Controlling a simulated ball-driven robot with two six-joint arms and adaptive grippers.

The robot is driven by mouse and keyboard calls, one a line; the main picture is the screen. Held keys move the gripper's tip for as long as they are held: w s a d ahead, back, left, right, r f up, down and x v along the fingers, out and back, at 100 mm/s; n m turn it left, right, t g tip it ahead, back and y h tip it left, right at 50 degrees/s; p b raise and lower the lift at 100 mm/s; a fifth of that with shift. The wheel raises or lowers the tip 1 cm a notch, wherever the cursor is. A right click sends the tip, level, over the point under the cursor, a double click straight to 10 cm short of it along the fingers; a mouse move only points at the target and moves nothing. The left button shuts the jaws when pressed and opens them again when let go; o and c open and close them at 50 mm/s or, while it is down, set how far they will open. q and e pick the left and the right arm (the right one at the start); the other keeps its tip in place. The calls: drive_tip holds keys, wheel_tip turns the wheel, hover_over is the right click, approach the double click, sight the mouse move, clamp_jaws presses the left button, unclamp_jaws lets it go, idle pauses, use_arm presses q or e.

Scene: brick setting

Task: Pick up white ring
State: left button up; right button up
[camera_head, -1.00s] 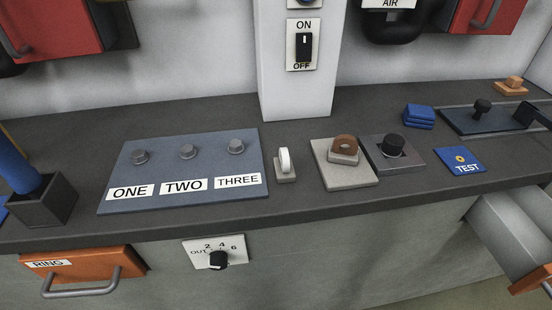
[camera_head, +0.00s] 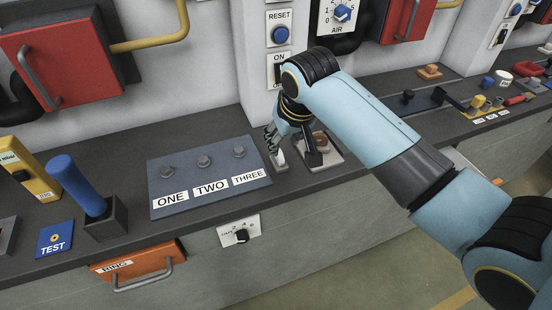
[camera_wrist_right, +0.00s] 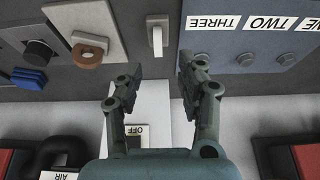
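The white ring (camera_head: 281,158) stands upright in a small grey block on the dark counter, right of the blue-grey panel. It also shows at the top middle of the right wrist view (camera_wrist_right: 157,41). My right gripper (camera_head: 291,150) is over the counter close to the ring, one finger on each side of it in the head view. In the right wrist view the gripper (camera_wrist_right: 160,70) is open and empty, with the ring just beyond the gap between the fingertips. My left gripper is not in view.
The panel (camera_head: 163,206) with ONE, TWO and THREE labels lies left of the ring. A brown ring (camera_wrist_right: 88,56) on a grey plate stands close on the other side, partly hidden by my gripper in the head view. A white column (camera_head: 258,105) rises behind.

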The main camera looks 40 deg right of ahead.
sight(280, 152)
drive_tip(key=x, duration=0.9)
drive_tip(key=shift+w+d+r, duration=0.2)
drive_tip(key=shift+w, duration=0.05)
drive_tip(key=shift+s, duration=0.1)
clamp_jaws()
